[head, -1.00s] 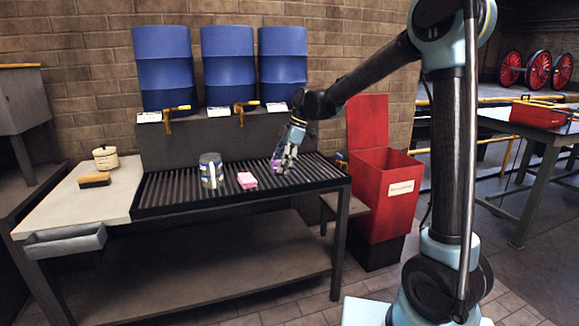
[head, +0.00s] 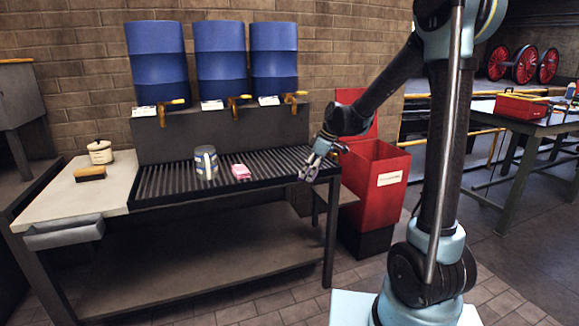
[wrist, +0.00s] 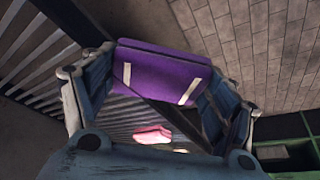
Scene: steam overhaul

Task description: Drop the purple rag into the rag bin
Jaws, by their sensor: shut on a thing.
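The purple rag (wrist: 160,72) is folded, with two pale stripes, and sits between the fingers of my gripper (wrist: 158,95) in the wrist view. My gripper (head: 308,174) is shut on it, above the right end of the slatted bench in the head view. The rag is hardly visible there, hidden by the fingers. The red rag bin (head: 372,200) stands just right of the bench, with its lid raised at the back and a pale label on its front. My gripper is left of the bin's opening, apart from it.
A brush (head: 90,173) and a pale pot (head: 100,152) are at the left end. A small ledge sits between bench and bin.

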